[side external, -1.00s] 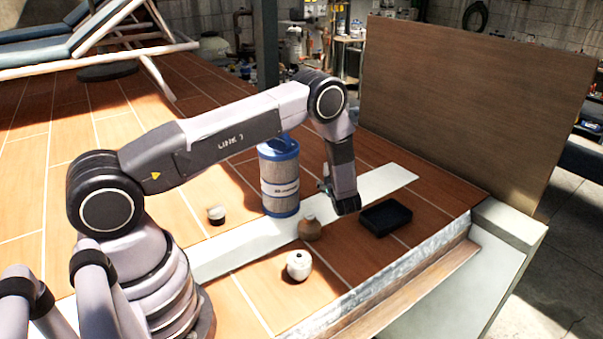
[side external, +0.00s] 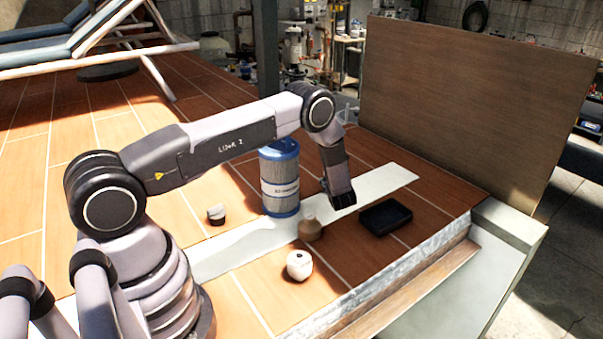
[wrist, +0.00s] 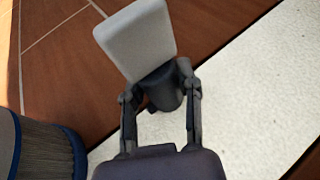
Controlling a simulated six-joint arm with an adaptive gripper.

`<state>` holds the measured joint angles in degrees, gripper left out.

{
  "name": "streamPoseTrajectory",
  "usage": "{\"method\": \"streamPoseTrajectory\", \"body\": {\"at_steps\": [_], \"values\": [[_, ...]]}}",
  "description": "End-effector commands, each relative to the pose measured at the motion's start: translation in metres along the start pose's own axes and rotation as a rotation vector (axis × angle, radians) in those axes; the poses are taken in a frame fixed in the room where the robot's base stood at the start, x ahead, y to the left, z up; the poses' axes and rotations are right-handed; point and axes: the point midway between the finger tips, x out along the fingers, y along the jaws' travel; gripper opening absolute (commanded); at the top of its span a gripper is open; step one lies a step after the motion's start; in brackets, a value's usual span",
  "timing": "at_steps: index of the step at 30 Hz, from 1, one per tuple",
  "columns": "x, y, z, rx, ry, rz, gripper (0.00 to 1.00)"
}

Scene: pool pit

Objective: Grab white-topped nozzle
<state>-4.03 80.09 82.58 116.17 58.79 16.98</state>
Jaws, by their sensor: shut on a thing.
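The white-topped nozzle has a pale rounded-square top (wrist: 137,40) and a dark grey body (wrist: 162,88). In the wrist view my gripper (wrist: 157,90) is shut on the dark body, one finger on each side, with the white top tilted beyond the fingertips. In the side view my gripper (side external: 337,192) is low over the pale strip, right of the blue-ended filter cartridge. The nozzle is mostly hidden there behind the gripper.
The filter cartridge (side external: 280,180) stands close left of my gripper, also in the wrist view (wrist: 45,150). A brown bottle (side external: 310,228), white round pot (side external: 299,265), dark-and-white pot (side external: 216,214) and black tray (side external: 385,217) stand nearby. A wooden panel (side external: 450,120) rises behind.

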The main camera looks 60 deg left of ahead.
Motion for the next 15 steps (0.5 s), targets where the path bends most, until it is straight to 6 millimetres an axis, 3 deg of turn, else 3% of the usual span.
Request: {"method": "streamPoseTrajectory", "body": {"at_steps": [1,5,15], "values": [[-0.0001,0.0000,0.0001,0.000,0.000,0.000,0.15],[-0.0001,0.0000,0.0001,0.000,0.000,0.000,0.00],[-0.0034,-0.0005,0.0090,-0.002,-0.001,0.000,0.00]]}}
